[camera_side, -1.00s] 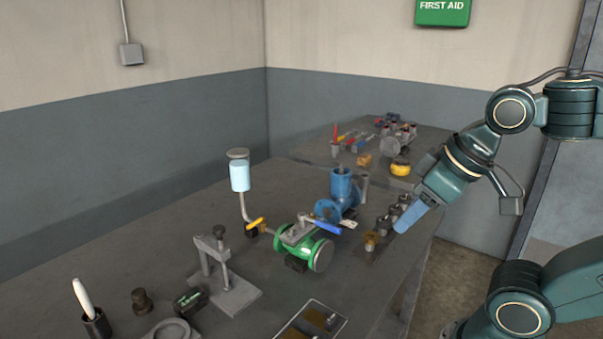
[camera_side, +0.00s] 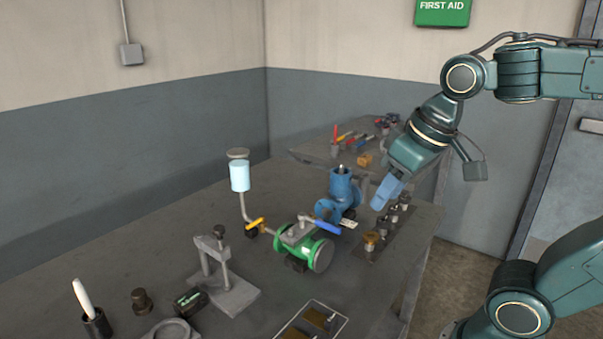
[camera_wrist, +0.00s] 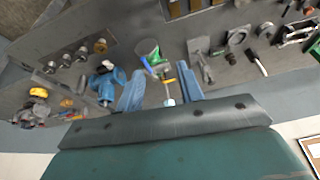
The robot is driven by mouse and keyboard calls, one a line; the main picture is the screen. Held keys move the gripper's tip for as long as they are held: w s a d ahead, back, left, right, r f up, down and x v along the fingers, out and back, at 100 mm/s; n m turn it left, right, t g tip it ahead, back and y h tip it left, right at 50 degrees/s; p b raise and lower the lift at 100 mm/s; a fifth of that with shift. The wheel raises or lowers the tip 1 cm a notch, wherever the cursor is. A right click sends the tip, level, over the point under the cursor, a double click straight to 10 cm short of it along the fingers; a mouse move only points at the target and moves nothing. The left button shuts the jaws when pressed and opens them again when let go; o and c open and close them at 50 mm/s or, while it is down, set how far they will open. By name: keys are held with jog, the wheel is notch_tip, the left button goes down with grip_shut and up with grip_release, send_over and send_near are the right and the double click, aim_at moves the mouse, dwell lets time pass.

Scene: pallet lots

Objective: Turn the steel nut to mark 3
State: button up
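A dark plate (camera_side: 362,253) near the right table edge bears a row of small fittings. A brass-coloured one (camera_side: 371,240) is at the near end, with several steel nuts or fittings (camera_side: 383,229) behind it. The same row shows at the upper left of the wrist view, with the brass one (camera_wrist: 100,46) and steel ones (camera_wrist: 82,53). I cannot tell which is the steel nut, and no mark 3 is legible. My gripper (camera_side: 378,207) points down near the row's far end. In the wrist view its blue fingers (camera_wrist: 160,68) are apart with nothing held between them.
A blue valve (camera_side: 341,190) stands left of my gripper, with a green valve (camera_side: 318,254) in front. A grey clamp stand (camera_side: 230,291), a light-blue cup on a bent pipe (camera_side: 240,178) and small parts occupy the left side. A second table (camera_side: 320,151) with tools stands behind.

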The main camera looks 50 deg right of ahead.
jog(key=w+d+r+m+g, duration=0.1)
jog(key=w+m+g, duration=0.15)
jog(key=w, duration=0.95)
jog(key=m+g, duration=0.2)
jog(key=m, duration=0.1)
send_over(292, 231)
jog(key=shift+n, duration=0.25)
notch_tip(292, 231, down, 5)
jog(key=shift+r, duration=0.15)
jog(key=shift+f, duration=6.9)
grip_shut()
